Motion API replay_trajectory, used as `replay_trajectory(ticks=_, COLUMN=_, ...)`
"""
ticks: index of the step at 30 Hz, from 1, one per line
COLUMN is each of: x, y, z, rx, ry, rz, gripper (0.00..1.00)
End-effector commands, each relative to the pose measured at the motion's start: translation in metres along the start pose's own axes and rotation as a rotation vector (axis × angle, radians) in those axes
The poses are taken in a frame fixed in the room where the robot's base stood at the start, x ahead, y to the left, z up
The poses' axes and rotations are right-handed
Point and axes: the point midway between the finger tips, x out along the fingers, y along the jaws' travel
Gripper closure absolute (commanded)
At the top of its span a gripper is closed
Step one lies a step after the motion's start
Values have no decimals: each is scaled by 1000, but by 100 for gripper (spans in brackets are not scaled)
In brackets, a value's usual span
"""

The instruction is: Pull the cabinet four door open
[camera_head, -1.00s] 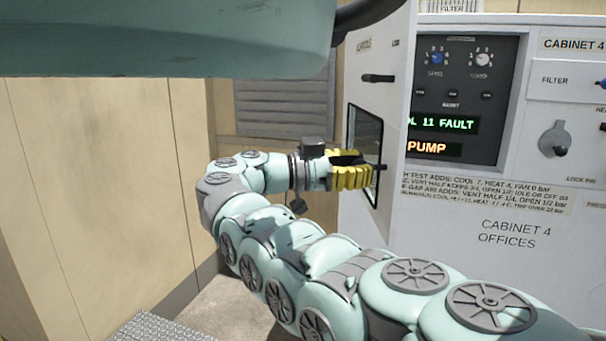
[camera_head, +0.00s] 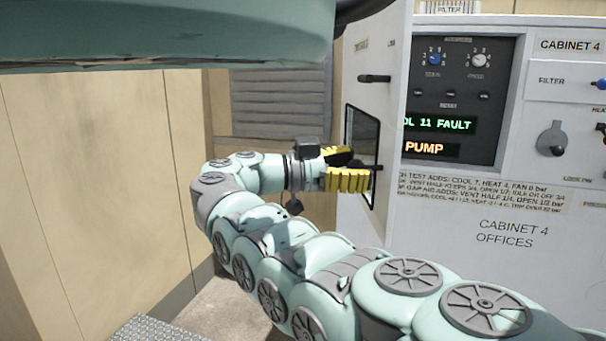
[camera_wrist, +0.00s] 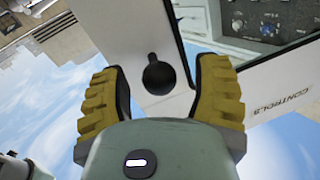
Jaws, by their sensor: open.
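The cabinet four door (camera_head: 396,140) is a white panel with a dark window, standing swung out from the cabinet front in the head view. A black handle (camera_head: 375,78) sticks out above the window, and a second dark handle (camera_head: 378,167) shows at my gripper. My gripper (camera_head: 350,170) has yellow ribbed fingers and is at the door's outer face. In the wrist view the door (camera_wrist: 131,28) shows with a round black knob (camera_wrist: 158,75) between the spread fingers of my gripper (camera_wrist: 160,100). The knob looks apart from both fingers.
The cabinet front (camera_head: 515,235) reads "CABINET 4 OFFICES", with a control panel (camera_head: 460,95) of dials and lit displays behind the door. A beige wall (camera_head: 90,180) stands at the left, with a louvred grille (camera_head: 280,100). A metal tread plate (camera_head: 155,329) lies low at the left.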

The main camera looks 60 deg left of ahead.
Motion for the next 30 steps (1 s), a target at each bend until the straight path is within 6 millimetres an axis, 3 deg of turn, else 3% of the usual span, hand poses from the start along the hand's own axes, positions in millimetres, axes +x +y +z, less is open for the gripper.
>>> replay_trajectory(ticks=8, x=1, y=-2, z=-7, rx=2, ry=0, rz=2, gripper=37)
replay_trajectory(ticks=20, x=1, y=-15, z=-80, rx=6, ry=-1, rz=2, gripper=37)
replay_trajectory(ticks=30, x=0, y=-19, z=-98, rx=-1, ry=0, rz=0, gripper=37)
